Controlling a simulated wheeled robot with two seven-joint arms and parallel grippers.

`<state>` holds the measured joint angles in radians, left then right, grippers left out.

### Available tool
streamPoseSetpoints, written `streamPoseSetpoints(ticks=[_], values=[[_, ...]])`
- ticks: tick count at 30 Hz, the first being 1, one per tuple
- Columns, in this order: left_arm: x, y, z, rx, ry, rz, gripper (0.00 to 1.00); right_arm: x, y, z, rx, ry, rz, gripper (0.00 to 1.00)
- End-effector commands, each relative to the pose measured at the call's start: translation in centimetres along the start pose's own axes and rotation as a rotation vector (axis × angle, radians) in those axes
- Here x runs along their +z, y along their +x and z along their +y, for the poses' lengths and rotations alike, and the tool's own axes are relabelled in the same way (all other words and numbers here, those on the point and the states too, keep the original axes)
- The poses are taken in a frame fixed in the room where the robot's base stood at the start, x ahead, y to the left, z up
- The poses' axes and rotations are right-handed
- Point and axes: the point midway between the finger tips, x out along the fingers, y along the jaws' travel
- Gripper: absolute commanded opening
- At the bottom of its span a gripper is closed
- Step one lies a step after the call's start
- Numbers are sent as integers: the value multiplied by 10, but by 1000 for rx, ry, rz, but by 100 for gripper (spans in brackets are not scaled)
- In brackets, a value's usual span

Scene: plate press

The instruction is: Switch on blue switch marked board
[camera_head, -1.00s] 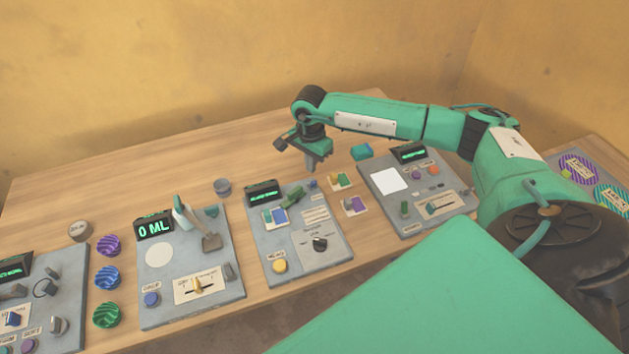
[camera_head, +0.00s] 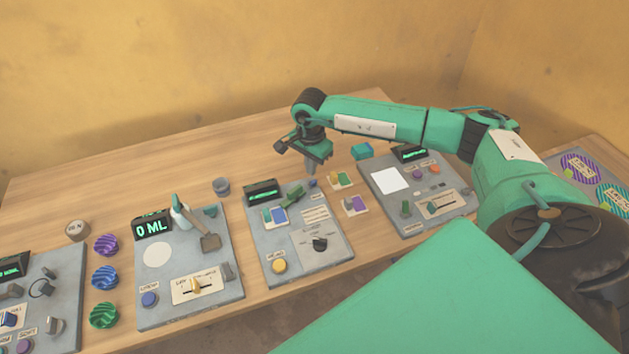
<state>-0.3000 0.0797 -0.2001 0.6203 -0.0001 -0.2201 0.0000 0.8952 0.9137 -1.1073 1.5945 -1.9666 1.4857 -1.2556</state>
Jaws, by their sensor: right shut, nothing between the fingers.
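The middle grey board (camera_head: 262,238) lies on the table. Another small blue switch (camera_head: 10,320) sits on the board at the far left, partly cut by the frame. Switch labels are too small to read. My left gripper is not in view.
A board with a "0 ML" display (camera_head: 153,226) and a right board (camera_head: 441,213) flank the middle one. The table's back left is clear.

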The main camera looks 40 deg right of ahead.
Motion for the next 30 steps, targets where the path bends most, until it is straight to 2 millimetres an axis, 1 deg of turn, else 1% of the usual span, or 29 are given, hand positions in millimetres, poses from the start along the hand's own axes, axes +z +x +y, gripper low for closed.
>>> streamPoseSetpoints(ticks=[30], values=[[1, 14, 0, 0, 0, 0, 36, 0, 16, 0, 0, 0, 0, 0]])
